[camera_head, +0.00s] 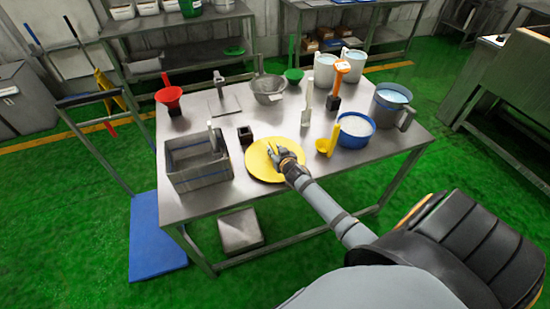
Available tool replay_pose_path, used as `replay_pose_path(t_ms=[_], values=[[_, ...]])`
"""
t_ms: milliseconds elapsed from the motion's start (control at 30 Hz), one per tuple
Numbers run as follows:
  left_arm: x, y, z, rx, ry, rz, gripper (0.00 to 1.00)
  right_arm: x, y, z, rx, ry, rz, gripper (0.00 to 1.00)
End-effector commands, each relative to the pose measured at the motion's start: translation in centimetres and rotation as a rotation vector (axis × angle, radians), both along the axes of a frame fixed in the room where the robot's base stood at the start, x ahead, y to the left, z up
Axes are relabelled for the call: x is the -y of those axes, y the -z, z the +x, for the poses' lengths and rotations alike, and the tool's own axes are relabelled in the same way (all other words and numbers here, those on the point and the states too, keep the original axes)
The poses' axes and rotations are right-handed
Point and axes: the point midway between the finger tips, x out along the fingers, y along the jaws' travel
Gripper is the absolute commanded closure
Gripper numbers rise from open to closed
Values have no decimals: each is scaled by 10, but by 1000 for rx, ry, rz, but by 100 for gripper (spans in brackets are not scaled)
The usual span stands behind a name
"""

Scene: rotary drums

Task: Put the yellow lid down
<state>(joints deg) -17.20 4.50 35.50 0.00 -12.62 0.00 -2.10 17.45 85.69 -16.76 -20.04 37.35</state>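The yellow lid (258,169) is a round flat disc at the near middle edge of the metal table (213,200). It looks level, and I cannot tell whether it rests on the tabletop or is just above it. My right gripper (275,152) is over the lid's middle, pointing to the upper left. Its fingers are small in this view, so I cannot tell whether they are closed on a part of the lid. My arm and wrist cover the lid's right side. My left gripper is not in view.
A grey open box (198,177) stands left of the lid, with a small black holder (245,135) behind. To the right are a yellow scoop (327,145), a blue-rimmed white bowl (355,130) and a grey jug (390,105). A sieve (268,90) is farther back.

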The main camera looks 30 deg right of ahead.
Motion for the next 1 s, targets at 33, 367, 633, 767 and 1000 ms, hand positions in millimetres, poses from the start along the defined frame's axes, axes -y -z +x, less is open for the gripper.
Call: replay_pose_path(t_ms=[33, 367, 633, 767, 1000], values=[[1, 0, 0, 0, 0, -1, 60, 0, 0, 0, 0, 0, 0, 92], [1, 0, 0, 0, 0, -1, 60, 0, -1, 0, 1, 0, 0, 100], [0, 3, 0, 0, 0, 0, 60, 0, -20, 1, 5, -1, -2, 100], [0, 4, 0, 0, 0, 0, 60, -7, -48, -13, 4, -4, -2, 100], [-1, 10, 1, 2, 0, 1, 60, -37, -98, -67, -2, -2, -1, 100]])
